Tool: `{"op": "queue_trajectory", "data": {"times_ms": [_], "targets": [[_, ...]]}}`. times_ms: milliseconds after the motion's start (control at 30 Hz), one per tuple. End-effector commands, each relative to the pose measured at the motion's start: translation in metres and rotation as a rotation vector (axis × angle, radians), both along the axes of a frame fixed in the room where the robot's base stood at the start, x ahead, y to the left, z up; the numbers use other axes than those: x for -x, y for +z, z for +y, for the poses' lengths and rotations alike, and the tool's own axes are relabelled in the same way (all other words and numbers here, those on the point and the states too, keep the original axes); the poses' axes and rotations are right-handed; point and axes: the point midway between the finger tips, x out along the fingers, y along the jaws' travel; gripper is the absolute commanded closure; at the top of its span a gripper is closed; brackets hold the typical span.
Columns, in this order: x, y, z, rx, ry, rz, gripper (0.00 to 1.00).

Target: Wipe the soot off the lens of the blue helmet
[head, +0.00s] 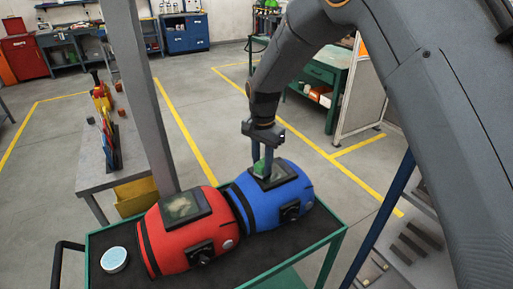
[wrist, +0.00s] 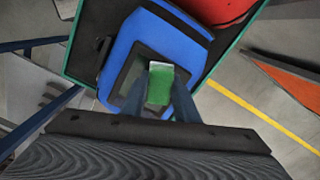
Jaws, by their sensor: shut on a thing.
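The blue helmet (head: 292,203) lies on the cart with its dark lens (head: 284,176) facing up, right of the red helmet (head: 180,240). My gripper (head: 262,172) points down over that lens and is shut on a green thing (head: 257,167), likely a cloth or pad. In the wrist view the green thing (wrist: 160,84) has a pale edge and sits between the fingers, over the lens of the blue helmet (wrist: 146,36). It looks at or very close to the lens; contact is unclear. I cannot make out soot on the visible part of this lens. The red helmet's lens has brownish smudges.
The helmets stand on a dark-topped cart with a green rim (head: 300,254). A round white and light-blue tin (head: 114,260) sits at its left end. A grey post (head: 150,100) rises behind the cart. A workbench (head: 95,165) stands at left, and a blue-framed rack at right.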

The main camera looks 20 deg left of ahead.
Motion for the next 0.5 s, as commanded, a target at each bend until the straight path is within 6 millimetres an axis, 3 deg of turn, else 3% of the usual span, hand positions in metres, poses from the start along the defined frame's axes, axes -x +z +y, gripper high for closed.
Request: {"op": "queue_trajectory", "data": {"times_ms": [167, 300, 500], "targets": [[0.001, -0.001, 0.007, 0.001, -0.006, 0.001, 0.93], [0.0, 0.025, 0.005, -0.001, -0.009, 0.0, 0.93], [-0.001, 0.041, 0.003, 0.0, -0.012, 0.0, 0.93]]}}
